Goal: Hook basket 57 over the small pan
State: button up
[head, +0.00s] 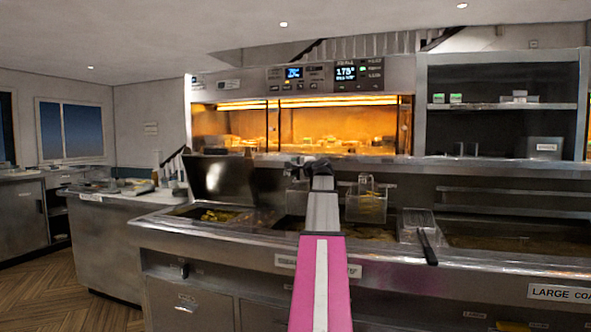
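A wire basket (366,207) with an upright handle hangs at the back of the fryer, just right of my arm. A second basket (417,219) sits further right, its dark handle pointing to the front. No number is legible on either, so I cannot tell which is basket 57. Frying pans are sunk in the steel counter: a left one (208,214) with yellowish food, a middle one (290,223) partly behind my arm, and a wide right one (520,243). I cannot read which is the small pan. My gripper (303,170) is left of the hanging basket; its fingers are unclear.
A raised dark steel lid (222,178) stands behind the left pan. A lit warming cabinet (300,130) is at the back, with shelves (503,106) to its right. A label reading "LARGE CO" (560,293) is at the right front. Open floor (60,300) lies at left.

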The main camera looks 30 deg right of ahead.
jog(key=s, duration=1)
jog(key=shift+s+d, duration=0.15)
jog(key=shift+d, duration=0.25)
jog(key=shift+r, duration=0.1)
